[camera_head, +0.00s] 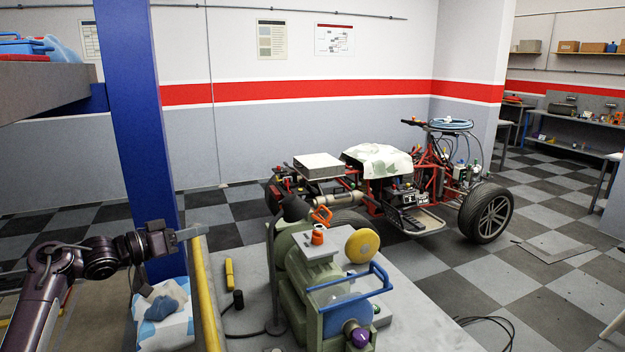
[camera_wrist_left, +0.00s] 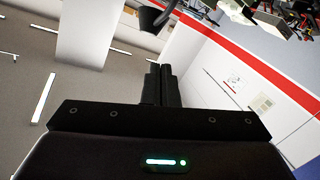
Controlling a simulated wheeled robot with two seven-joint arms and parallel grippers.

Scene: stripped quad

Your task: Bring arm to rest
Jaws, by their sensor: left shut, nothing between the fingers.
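My left arm comes in from the left in the head view, with its gripper (camera_head: 192,232) at the end, pointing right in front of the blue post. In the left wrist view the gripper's two dark fingers (camera_wrist_left: 161,85) are together with nothing between them. The gripper appears close to the yellow rail in the picture; whether it touches cannot be told. My right gripper is not in view.
A blue post (camera_head: 138,125) stands behind my left arm. A yellow rail (camera_head: 206,295) edges a grey table (camera_head: 425,325) bearing a green machine (camera_head: 297,283). A stripped quad (camera_head: 385,185) stands on the checkered floor. A shelf (camera_head: 45,92) juts in at upper left.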

